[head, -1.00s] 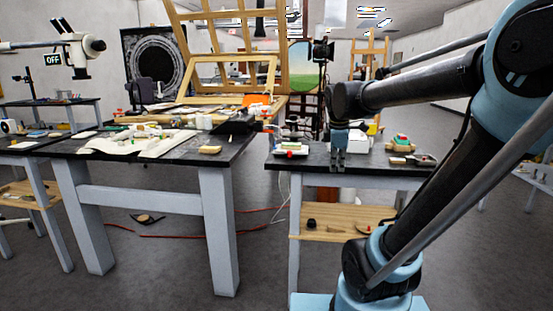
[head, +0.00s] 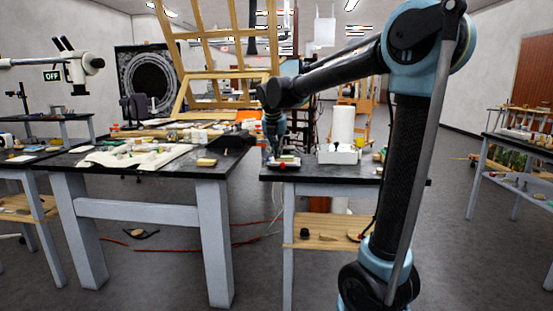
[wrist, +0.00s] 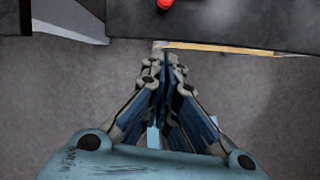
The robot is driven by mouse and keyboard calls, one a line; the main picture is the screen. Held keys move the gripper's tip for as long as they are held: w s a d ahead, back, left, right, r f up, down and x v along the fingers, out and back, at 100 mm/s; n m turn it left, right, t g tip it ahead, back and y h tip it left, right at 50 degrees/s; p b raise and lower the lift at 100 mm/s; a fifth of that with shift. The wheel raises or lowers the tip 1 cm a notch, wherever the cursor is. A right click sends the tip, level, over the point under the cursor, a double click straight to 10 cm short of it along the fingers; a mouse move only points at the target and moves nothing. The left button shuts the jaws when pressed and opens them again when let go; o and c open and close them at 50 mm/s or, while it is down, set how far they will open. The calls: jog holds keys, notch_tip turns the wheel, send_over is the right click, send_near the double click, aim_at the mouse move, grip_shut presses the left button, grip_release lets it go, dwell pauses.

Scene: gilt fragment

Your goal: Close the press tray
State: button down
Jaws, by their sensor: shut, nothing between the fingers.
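My gripper (head: 274,150) is at the left front corner of the right-hand black-topped table (head: 335,176), pointing down. In the wrist view my gripper (wrist: 163,62) has its fingers together with nothing between them, over the floor just off the table's edge. A small white device with a red part (head: 285,162) sits on that table by the gripper, partly hidden by it. A white box-like unit with an upright white cylinder (head: 342,126) stands to its right. I cannot tell for certain which of these holds the press tray, or how far it is open.
A larger table (head: 140,163) on the left bears pale cloth-like material and many small items. A gap with floor and red cables separates the two tables. A wooden shelf (head: 320,234) lies under the right-hand table. In the wrist view a red object (wrist: 166,4) shows near the table edge.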

jog(key=x, duration=0.3)
jog(key=w+x, duration=0.1)
jog(key=x, duration=0.2)
jog(key=w+r+x, duration=0.1)
jog(key=x, duration=0.2)
jog(key=shift+w+f, duration=0.25)
jog(key=shift+f, duration=0.2)
jog(key=shift+w, duration=0.45)
